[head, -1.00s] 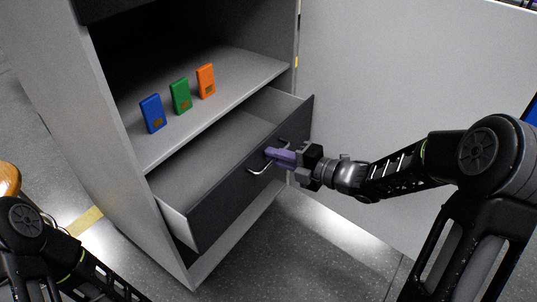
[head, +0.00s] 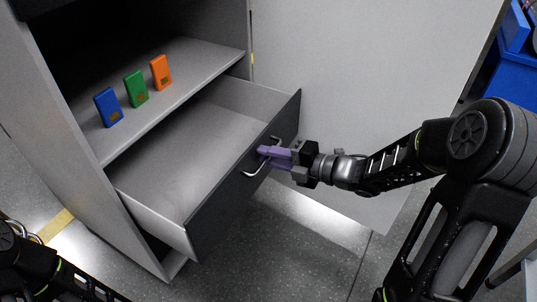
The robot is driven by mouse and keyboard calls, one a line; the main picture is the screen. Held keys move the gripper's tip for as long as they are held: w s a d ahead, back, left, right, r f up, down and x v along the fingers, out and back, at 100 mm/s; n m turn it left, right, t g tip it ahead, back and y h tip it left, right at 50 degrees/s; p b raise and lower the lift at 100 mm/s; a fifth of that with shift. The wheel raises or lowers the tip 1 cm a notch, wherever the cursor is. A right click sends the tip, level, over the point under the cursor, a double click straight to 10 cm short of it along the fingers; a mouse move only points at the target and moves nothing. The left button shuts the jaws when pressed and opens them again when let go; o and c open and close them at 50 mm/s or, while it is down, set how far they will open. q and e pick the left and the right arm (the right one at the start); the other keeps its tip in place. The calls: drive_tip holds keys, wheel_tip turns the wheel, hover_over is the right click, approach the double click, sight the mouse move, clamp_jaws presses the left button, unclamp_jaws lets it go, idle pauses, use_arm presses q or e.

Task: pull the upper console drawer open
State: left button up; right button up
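The console drawer (head: 222,192) with a dark front stands pulled well out of the grey cabinet, below the shelf, and its inside looks empty. Its metal bar handle (head: 253,173) is on the dark front. My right gripper (head: 264,155), with purple fingers, is at the middle of the handle and looks shut on it; the fingers partly hide the bar. My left arm shows at the bottom left corner, but its gripper is out of view. I cannot make out a second drawer below this one.
On the cabinet shelf (head: 205,68) stand a blue block (head: 108,107), a green block (head: 136,88) and an orange block (head: 160,72). A light grey panel (head: 350,90) stands behind the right arm. Blue bins (head: 510,75) are at the far right. The floor before the drawer is clear.

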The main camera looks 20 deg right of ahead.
drive_tip(key=shift+o, duration=1.2)
drive_tip(key=p+v, duration=0.2)
drive_tip(key=v, duration=0.5)
drive_tip(key=shift+s+d, duration=0.2)
drive_tip(key=shift+s, duration=0.05)
drive_tip(key=shift+r, duration=0.1)
